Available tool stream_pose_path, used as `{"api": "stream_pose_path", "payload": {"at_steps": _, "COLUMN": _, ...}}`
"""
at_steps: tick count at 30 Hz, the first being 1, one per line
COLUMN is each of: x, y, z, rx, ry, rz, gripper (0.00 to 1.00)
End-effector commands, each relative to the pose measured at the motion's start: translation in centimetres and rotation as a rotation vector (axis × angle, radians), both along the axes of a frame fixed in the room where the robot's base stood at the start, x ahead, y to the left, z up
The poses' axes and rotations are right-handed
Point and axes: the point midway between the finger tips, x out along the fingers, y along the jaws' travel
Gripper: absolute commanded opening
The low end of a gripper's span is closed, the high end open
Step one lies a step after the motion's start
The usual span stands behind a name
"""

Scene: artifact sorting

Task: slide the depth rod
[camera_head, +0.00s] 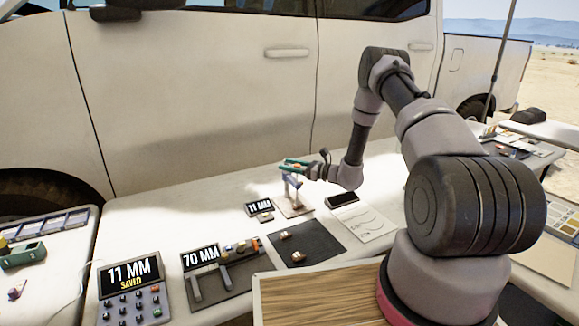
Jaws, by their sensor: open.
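My gripper (296,165), with teal fingers, is above the small stand (291,200) at the back middle of the table, close to its top. Its jaws are open; the gap between them is too small to see clearly. A grey caliper-like tool (225,276) lies on a dark tray in front, with a display reading 70 MM (201,258) and small coloured parts at its right end. A small display reading 11 MM (259,208) stands left of the stand. I cannot tell which part is the depth rod.
A keypad unit (132,293) reading 11 MM SAVED stands front left. A dark mat (306,244) with two small brown pieces lies in the middle. A white vehicle (200,110) stands close behind the table.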

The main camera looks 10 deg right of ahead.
Motion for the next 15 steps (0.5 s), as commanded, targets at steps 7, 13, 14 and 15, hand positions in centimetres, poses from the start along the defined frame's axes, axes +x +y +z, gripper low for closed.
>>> {"api": "stream_pose_path", "payload": {"at_steps": 7, "x": -0.02, "y": -0.03, "z": -0.01, "rx": 0.000, "ry": 0.000, "rz": 0.000, "gripper": 0.35}}
{"api": "stream_pose_path", "payload": {"at_steps": 13, "x": -0.02, "y": -0.03, "z": -0.01, "rx": 0.000, "ry": 0.000, "rz": 0.000, "gripper": 0.00}}
{"api": "stream_pose_path", "payload": {"at_steps": 14, "x": -0.02, "y": -0.03, "z": -0.01, "rx": 0.000, "ry": 0.000, "rz": 0.000, "gripper": 0.00}}
{"api": "stream_pose_path", "payload": {"at_steps": 15, "x": -0.02, "y": -0.03, "z": -0.01, "rx": 0.000, "ry": 0.000, "rz": 0.000, "gripper": 0.00}}
